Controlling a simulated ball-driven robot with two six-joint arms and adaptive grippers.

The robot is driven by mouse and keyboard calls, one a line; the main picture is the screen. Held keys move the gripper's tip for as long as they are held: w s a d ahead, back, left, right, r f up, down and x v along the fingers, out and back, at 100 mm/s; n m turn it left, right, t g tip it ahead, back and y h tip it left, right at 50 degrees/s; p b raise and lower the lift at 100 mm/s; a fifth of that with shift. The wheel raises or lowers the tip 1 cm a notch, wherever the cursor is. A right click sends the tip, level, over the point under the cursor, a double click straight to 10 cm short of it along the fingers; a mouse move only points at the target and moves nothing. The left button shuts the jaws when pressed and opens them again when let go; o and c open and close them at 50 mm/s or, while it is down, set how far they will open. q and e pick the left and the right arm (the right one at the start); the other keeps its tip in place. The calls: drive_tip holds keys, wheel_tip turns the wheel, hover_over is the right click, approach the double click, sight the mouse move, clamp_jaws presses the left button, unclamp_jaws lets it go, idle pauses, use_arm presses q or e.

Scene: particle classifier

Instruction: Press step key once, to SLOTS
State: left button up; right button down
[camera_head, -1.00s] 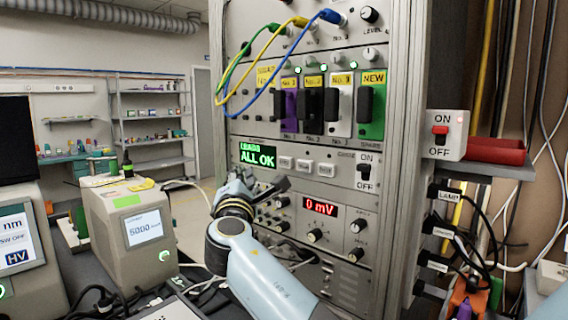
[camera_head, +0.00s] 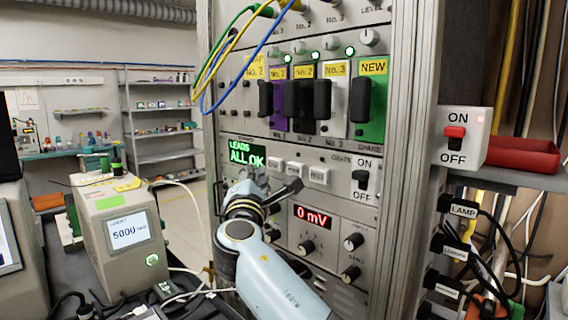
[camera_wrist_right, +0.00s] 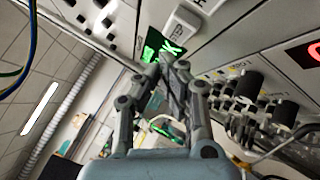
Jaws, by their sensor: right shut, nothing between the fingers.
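The green display (camera_head: 247,154) on the rack reads "LEADS ALL OK". Right of it is a row of three pale keys: a left key (camera_head: 273,165), a middle key (camera_head: 295,170) and a right key (camera_head: 318,175). Their lettering is too small to read surely, so I cannot tell which is the step key. My right gripper (camera_head: 268,184) is just below the display and keys. In the right wrist view the gripper (camera_wrist_right: 168,58) is shut and empty, its tips near the display (camera_wrist_right: 160,44) and a white key (camera_wrist_right: 181,28). I cannot tell whether it touches. My left gripper is out of view.
An ON/OFF switch (camera_head: 361,180) sits right of the keys. Below are a red "0 mV" display (camera_head: 313,217) and several knobs. Above are module handles and yellow, green and blue leads (camera_head: 232,50). A beige instrument (camera_head: 125,232) reading 5000 stands at left.

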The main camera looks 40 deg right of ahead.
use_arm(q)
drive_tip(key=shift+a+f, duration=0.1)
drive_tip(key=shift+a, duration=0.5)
use_arm(e)
drive_tip(key=shift+d+r, duration=0.15)
drive_tip(key=shift+d, duration=0.3)
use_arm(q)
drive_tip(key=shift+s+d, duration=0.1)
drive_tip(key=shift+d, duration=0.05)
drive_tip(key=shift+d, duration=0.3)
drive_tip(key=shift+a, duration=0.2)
use_arm(e)
drive_tip(key=shift+d, duration=0.1)
drive_tip(key=shift+d, duration=0.3)
